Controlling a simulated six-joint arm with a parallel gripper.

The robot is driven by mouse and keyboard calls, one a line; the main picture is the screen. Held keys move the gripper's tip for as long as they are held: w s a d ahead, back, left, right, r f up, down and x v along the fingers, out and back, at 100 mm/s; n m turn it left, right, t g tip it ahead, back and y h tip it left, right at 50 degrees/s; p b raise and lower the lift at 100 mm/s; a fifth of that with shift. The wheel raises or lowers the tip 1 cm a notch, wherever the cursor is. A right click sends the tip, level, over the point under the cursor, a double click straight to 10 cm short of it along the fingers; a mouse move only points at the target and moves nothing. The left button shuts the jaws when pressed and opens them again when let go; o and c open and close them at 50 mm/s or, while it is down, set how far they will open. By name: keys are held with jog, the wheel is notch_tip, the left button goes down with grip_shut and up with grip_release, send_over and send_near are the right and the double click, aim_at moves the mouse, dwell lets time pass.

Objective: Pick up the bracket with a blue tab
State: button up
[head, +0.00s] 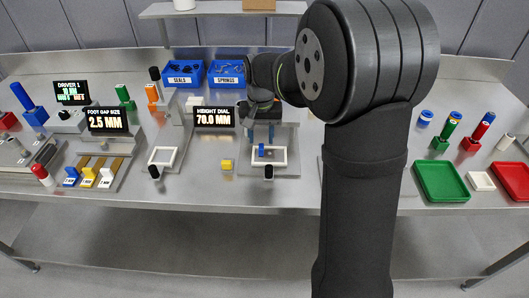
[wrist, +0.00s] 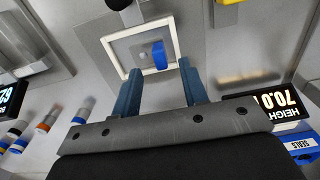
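My gripper (head: 261,137) is open, above a grey stand at the middle of the bench. In the wrist view its two blue-grey fingers (wrist: 158,72) are apart, with nothing held between them. A small blue piece (head: 261,150) sits inside a white square frame on that stand. In the wrist view the blue piece (wrist: 160,55) lies just beyond the fingertips, inside the white frame (wrist: 109,46). Its full shape is hard to tell. Another blue-tabbed piece (head: 71,177) stands at the left, beside yellow-tabbed and white-tabbed ones.
A dark knob (head: 268,172) stands at the stand's front, and a yellow block (head: 227,165) lies left of it. A "HEIGHT DIAL 70.0 MM" display (head: 214,117) is left of my gripper. Blue bins (head: 183,75) are behind. A green tray (head: 441,181) is at right.

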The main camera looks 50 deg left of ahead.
aim_at(261, 146)
notch_tip(261, 146, down, 3)
jog(key=shift+f, duration=0.15)
jog(key=shift+c, duration=0.4)
grip_shut()
jog(key=shift+r, duration=0.45)
jog(key=r, duration=0.3)
jog(key=shift+w+d+r, duration=0.15)
jog(key=shift+d+r, duration=0.15)
jog(key=shift+r, duration=0.1)
jog(key=w+d+r, duration=0.5)
jog(key=d+r, duration=0.1)
jog(key=d, duration=0.3)
jog(key=shift+w+d+r, duration=0.15)
jog(key=shift+w+d, duration=0.05)
jog(key=shift+d, duration=0.1)
